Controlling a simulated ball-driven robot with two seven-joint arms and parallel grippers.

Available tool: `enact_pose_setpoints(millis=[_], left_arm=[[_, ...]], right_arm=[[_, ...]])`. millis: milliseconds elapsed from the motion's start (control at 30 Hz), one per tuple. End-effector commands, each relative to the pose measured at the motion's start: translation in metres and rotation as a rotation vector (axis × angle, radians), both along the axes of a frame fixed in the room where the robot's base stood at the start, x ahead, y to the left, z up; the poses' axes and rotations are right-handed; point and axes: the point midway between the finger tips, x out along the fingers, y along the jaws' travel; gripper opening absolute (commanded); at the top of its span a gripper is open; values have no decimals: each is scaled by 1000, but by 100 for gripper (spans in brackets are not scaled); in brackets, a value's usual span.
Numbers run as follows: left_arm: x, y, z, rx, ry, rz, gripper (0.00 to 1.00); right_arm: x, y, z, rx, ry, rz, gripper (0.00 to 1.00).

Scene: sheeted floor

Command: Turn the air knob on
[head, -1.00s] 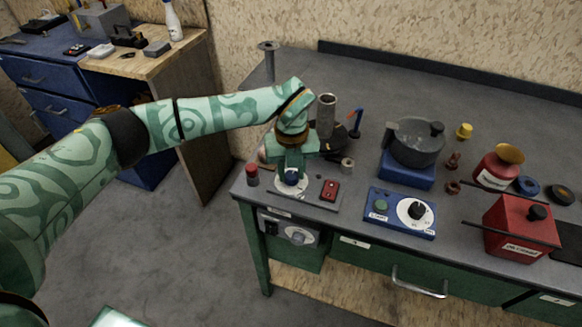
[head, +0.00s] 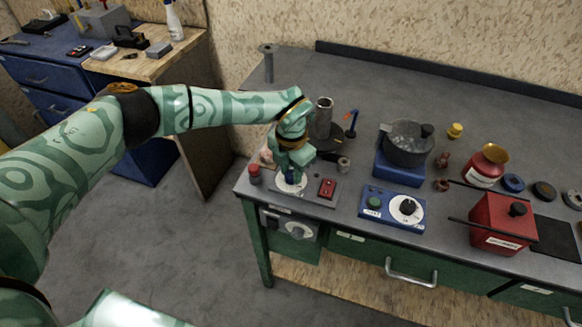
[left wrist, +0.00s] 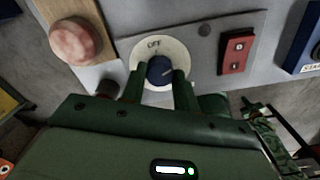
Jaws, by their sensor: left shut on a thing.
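The air knob (left wrist: 160,70) is a small blue knob on a round white dial marked OFF, on a grey panel in the left wrist view. My right gripper is not in view.
A red rocker switch (head: 327,188) sits right of the dial, and a red button (head: 254,171) sits left. Behind are a metal cylinder (head: 324,112) and a dark round base. A blue control box (head: 391,207), a grey pot (head: 405,147) and a red box (head: 500,222) stand further right.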

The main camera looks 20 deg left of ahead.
Motion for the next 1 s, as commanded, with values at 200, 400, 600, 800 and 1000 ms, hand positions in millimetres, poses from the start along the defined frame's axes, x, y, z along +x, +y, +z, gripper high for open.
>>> enact_pose_setpoints(millis=[200,400,600,800,1000], left_arm=[[1,0,2,1,-3,-202,7],[1,0,1,2,-3,-392,7],[1,0,1,1,-3,-580,7],[1,0,1,1,-2,-748,7],[1,1,1,2,-2,-877,7]], right_arm=[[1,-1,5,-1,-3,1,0],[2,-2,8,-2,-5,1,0],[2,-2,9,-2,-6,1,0],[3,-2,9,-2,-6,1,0],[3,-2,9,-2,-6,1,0]])
